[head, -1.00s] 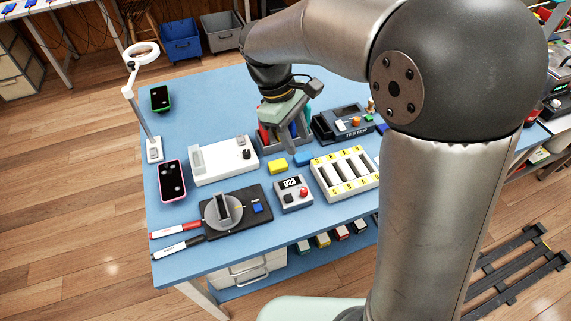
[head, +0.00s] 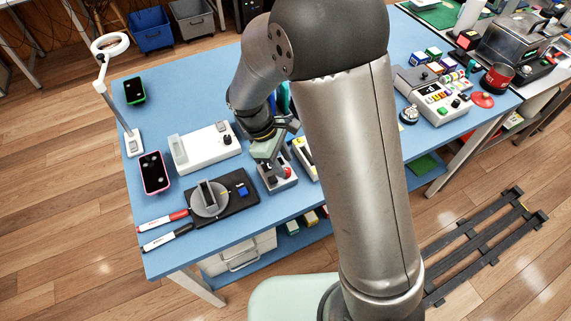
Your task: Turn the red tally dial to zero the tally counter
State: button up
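The tally counter (head: 280,183) is a small grey box near the front of the blue table, with a dark display (head: 268,177) on its left face. Its red tally dial (head: 287,173) is on the right side and partly hidden. My gripper (head: 279,166) points down right over the counter, its fingers at or just above the dial. I cannot tell whether the fingers touch the dial or whether they are open or shut. The display is too small to read now.
Left of the counter is a black base with a grey round fixture (head: 209,198). Behind stands a white box (head: 205,149). Two phones, a ring lamp (head: 110,46) and two markers (head: 163,220) lie or stand at left. My arm hides much of the table's middle.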

aim_at(288, 172)
jog(key=shift+x, duration=1.25)
grip_shut()
jog(key=m+g, duration=0.1)
jog(key=m, duration=0.2)
jog(key=m+g+y, duration=0.1)
jog(key=m, duration=0.2)
jog(key=shift+w+d+m+y, duration=0.1)
jog(key=shift+w+m+y, duration=0.1)
jog(key=shift+m+y, duration=0.15)
jog(key=m+y, duration=0.1)
jog(key=m, duration=0.2)
jog(key=shift+d+m+g+b, duration=0.1)
jog(key=shift+m+g+b, duration=0.2)
jog(key=shift+b, duration=0.1)
jog(key=shift+m+y, duration=0.65)
jog(key=shift+m, duration=1.1)
